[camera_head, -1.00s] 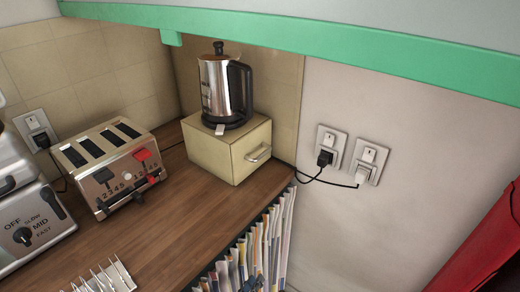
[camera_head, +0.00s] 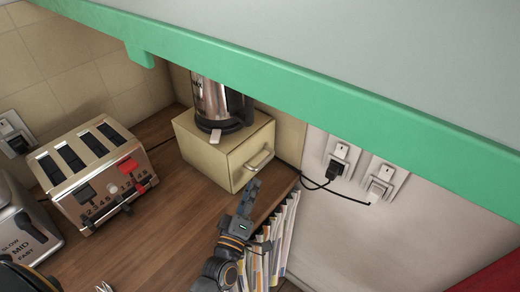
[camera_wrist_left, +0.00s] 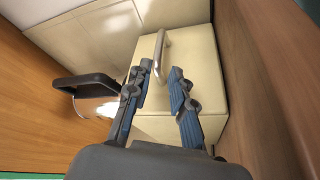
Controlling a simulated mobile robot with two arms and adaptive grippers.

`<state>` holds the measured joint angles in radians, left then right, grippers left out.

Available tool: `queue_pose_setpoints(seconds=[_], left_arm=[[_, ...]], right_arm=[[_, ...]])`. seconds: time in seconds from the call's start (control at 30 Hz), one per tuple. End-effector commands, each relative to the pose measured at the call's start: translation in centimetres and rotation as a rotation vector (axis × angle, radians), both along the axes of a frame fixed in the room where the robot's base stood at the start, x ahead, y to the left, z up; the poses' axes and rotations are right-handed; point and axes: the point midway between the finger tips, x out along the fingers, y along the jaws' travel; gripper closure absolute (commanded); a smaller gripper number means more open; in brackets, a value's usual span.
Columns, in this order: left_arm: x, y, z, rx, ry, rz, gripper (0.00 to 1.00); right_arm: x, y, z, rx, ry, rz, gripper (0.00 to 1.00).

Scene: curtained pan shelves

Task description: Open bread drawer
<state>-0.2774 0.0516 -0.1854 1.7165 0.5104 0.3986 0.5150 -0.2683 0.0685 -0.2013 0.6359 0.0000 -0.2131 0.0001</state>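The bread drawer is the front of a cream box (camera_head: 215,154) on the wooden counter, and it looks closed. Its metal bar handle (camera_head: 262,159) is on the front face; in the left wrist view the handle (camera_wrist_left: 166,44) shows ahead of the fingertips, its near end in line with the gap between them. My left gripper (camera_head: 254,187) is just below and in front of the handle in the head view. In the left wrist view the left gripper (camera_wrist_left: 160,74) is open and empty, its two fingers apart. Contact with the handle cannot be seen. My right gripper is not in view.
A steel kettle (camera_head: 216,105) stands on the box. A toaster (camera_head: 94,172) is to the left. A green shelf edge (camera_head: 300,90) crosses above. Plugged sockets (camera_head: 340,157) are on the right wall.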

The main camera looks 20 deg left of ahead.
Motion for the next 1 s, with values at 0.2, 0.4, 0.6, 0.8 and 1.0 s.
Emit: queue_pose_setpoints(seconds=[0.2, 0.4, 0.6, 0.8, 1.0], left_arm=[[0.9, 0.0, 0.1, 0.0, 0.0, 0.0, 0.78], [4.0, 0.0, 0.7, 0.001, -0.001, 0.001, 0.78], [6.5, 0.0, 1.2, 0.001, 0.0, 0.0, 0.78], [7.3, 0.0, 1.4, 0.001, 0.003, -0.001, 0.78], [7.3, 0.0, 1.4, 0.002, 0.003, 0.0, 0.8]], right_arm=[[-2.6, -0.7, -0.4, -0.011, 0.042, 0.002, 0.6], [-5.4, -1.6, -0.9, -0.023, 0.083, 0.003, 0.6], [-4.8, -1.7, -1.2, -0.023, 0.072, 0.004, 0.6], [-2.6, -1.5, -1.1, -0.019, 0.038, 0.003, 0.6], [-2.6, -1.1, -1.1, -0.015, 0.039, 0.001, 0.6]])
